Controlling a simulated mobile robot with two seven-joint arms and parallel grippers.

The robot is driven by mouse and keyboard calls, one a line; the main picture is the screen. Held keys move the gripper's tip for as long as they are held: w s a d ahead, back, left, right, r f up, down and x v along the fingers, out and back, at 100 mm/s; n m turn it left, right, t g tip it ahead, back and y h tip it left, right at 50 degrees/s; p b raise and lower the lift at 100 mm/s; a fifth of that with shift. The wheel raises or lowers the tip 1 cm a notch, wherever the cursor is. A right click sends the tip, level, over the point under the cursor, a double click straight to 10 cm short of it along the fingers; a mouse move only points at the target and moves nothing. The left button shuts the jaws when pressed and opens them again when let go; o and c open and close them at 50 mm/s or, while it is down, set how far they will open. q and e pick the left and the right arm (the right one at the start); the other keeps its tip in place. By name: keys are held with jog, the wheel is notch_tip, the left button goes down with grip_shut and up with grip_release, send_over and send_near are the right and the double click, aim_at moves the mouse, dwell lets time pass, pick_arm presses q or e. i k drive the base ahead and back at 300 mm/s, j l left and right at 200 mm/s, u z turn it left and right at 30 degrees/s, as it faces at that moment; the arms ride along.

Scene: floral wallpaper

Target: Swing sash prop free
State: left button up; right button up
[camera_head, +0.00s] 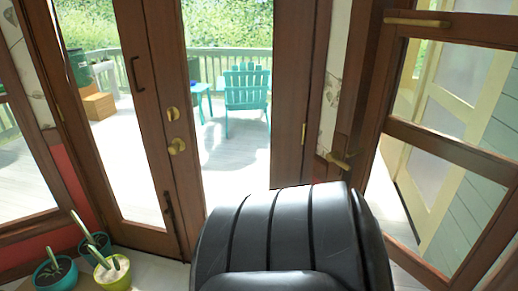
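On the right is a brown wooden window or door frame (440,140) with glass panes. A brass bar (418,21) lies across its upper rail. A second brass fitting (338,161) sits lower, on the wood at the left side of this frame. I cannot tell which of the two is the sash prop, or whether the sash is open. Neither of my grippers is in view.
A large black, ribbed, padded form (290,235) fills the bottom middle; I cannot tell what it is. Brown glazed double doors (157,120) stand behind it. Potted plants (112,272) stand at bottom left. A teal chair (247,90) is outside on the deck.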

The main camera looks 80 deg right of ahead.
aim_at(333, 156)
jog(key=z, duration=1.75)
jog(key=j+z, duration=0.1)
jog(key=z, duration=0.3)
jog(key=j+z, duration=0.15)
jog(key=z, duration=0.25)
jog(key=j+z, duration=0.1)
jog(key=z, duration=0.3)
jog(key=k+z, duration=0.1)
jog(key=z, duration=0.3)
jog(key=k+j+z, duration=0.1)
jog(key=k+j, duration=0.05)
jog(key=j, duration=0.1)
